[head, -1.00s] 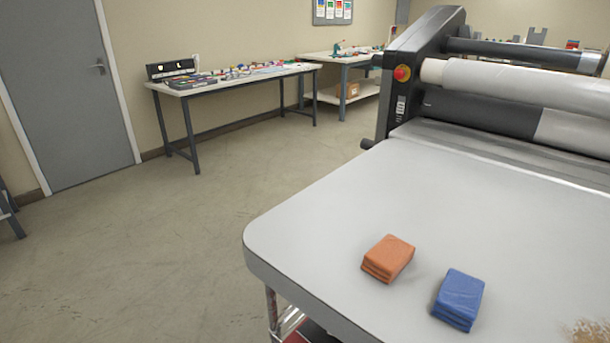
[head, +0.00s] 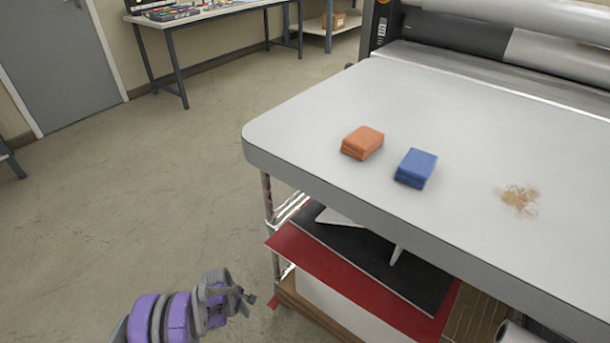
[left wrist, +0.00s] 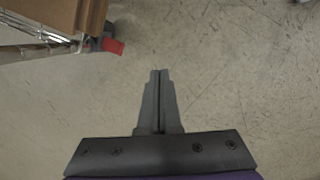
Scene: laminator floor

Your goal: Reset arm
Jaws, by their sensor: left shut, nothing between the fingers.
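My left gripper (head: 247,298) is low at the bottom left of the head view, beside the laminator table's lower shelf and apart from it. In the left wrist view its two fingers (left wrist: 160,74) are pressed together, with nothing between them and bare floor below. My right gripper is in neither view. An orange folded cloth (head: 362,142) and a blue folded cloth (head: 415,168) lie side by side on the white table top (head: 330,105), well away from the gripper.
A brown stain (head: 519,199) marks the table top. Red and black sheets (head: 340,270) stick out of the shelf below. In the left wrist view a table leg with a red-tipped foot (left wrist: 112,46) stands at the upper left. The floor (head: 130,200) to the left is clear.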

